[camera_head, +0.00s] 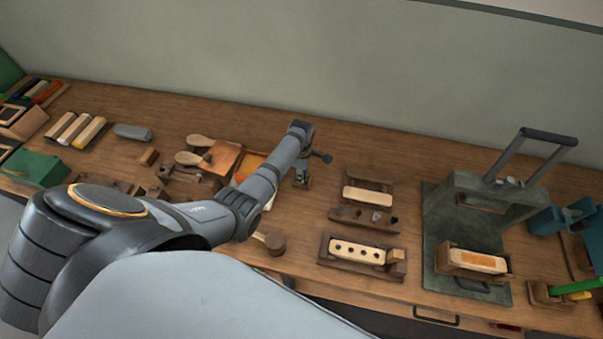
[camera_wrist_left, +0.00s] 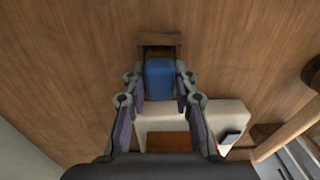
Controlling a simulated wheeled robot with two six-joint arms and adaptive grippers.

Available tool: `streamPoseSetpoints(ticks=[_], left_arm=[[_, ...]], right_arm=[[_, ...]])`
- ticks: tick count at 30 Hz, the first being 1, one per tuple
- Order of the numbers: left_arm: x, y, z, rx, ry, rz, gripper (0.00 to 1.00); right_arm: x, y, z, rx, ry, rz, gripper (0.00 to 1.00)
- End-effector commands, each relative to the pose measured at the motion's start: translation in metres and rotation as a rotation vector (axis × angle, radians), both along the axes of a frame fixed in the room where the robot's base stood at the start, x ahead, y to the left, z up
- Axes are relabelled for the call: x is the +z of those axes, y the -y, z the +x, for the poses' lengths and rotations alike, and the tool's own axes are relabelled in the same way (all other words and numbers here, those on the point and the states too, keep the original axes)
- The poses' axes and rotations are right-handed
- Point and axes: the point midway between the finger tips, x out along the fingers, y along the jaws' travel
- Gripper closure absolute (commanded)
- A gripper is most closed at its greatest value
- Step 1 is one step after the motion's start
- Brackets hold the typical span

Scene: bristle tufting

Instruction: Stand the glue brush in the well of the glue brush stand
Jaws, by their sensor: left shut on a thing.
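My left gripper (camera_head: 302,172) reaches down over the middle of the bench. In the left wrist view its fingers (camera_wrist_left: 158,84) are shut on a blue block-like part, which I take to be the glue brush (camera_wrist_left: 160,76). A brown wooden piece, apparently the glue brush stand (camera_wrist_left: 158,39), lies right at the far end of the blue part. The blue part hides much of this piece, so I cannot tell whether the brush is in the well. The brush's lower end is hidden. My right gripper is not in view.
A wooden holder with a drilled block (camera_head: 358,252) and a rack (camera_head: 365,217) stand to the right. A green press (camera_head: 437,240) is farther right. Wooden brushes (camera_head: 188,158) and an orange-red tray (camera_head: 250,163) lie left of the gripper. Bare bench lies behind it.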

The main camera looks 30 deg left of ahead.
Motion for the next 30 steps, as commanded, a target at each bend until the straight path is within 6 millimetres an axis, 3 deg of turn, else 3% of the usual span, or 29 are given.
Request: streamPoseSetpoints(ticks=[11,12,17,24,28,30], left_arm=[[-0.0057,0.0001,0.0001,0.000,0.000,0.000,1.00],[-0.0053,0.0000,0.0002,0.000,0.000,0.000,0.69],[-0.0053,0.0001,0.0001,0.000,0.000,0.000,0.47],[-0.0054,0.0000,0.0000,0.000,0.000,0.000,0.45],[-0.0055,0.0000,0.0000,0.000,0.000,0.000,0.27],[-0.0054,0.0000,0.0000,0.000,0.000,0.000,0.27]], right_arm=[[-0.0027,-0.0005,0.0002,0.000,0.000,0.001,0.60],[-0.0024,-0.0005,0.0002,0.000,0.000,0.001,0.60],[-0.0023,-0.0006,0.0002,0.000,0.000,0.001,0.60],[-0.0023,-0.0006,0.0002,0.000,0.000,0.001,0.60],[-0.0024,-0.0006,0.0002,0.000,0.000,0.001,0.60],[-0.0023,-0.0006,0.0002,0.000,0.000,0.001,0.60]])
